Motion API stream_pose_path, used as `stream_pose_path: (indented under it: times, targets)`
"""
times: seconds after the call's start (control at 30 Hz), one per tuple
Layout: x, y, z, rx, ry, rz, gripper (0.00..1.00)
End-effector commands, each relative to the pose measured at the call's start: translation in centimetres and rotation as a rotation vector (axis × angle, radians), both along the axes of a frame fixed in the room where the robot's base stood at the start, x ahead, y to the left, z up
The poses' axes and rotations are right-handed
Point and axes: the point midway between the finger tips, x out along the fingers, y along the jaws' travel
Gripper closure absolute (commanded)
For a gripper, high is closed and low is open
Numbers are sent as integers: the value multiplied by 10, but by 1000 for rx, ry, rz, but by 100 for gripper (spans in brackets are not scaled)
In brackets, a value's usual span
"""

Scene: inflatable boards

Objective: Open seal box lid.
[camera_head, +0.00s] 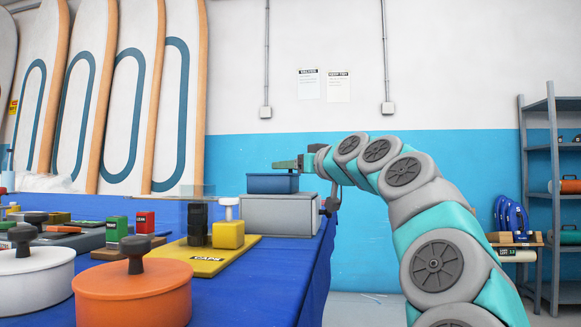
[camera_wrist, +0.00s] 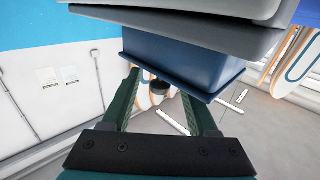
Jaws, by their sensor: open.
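A small blue box (camera_head: 272,185) sits on a larger grey box (camera_head: 280,215) at the far right end of the blue table. I cannot tell for sure which of the two is the seal box. The blue box's top looks flat, with no raised lid visible. My gripper (camera_head: 288,164) points left, level, just above the blue box's top. In the wrist view, where the scene appears upside down, my dark green fingers (camera_wrist: 160,105) are apart with nothing held between them. The blue box (camera_wrist: 180,62) and grey box (camera_wrist: 190,30) show beyond them; contact is unclear.
The blue tablecloth (camera_head: 275,270) carries a white round pot (camera_head: 35,282), an orange round pot (camera_head: 135,297) and a yellow board (camera_head: 185,262) with black and yellow blocks. Tall boards lean on the wall at left. Grey shelves (camera_head: 553,200) stand at right.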

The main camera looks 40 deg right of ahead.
Motion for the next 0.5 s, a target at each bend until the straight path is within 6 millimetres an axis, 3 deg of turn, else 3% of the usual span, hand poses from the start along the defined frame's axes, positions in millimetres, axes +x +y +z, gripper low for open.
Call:
stream_pose_path:
  times: [0.23, 0.5]
  targets:
    - [1, 0, 0, 0, 0, 0, 42]
    - [1, 0, 0, 0, 0, 0, 72]
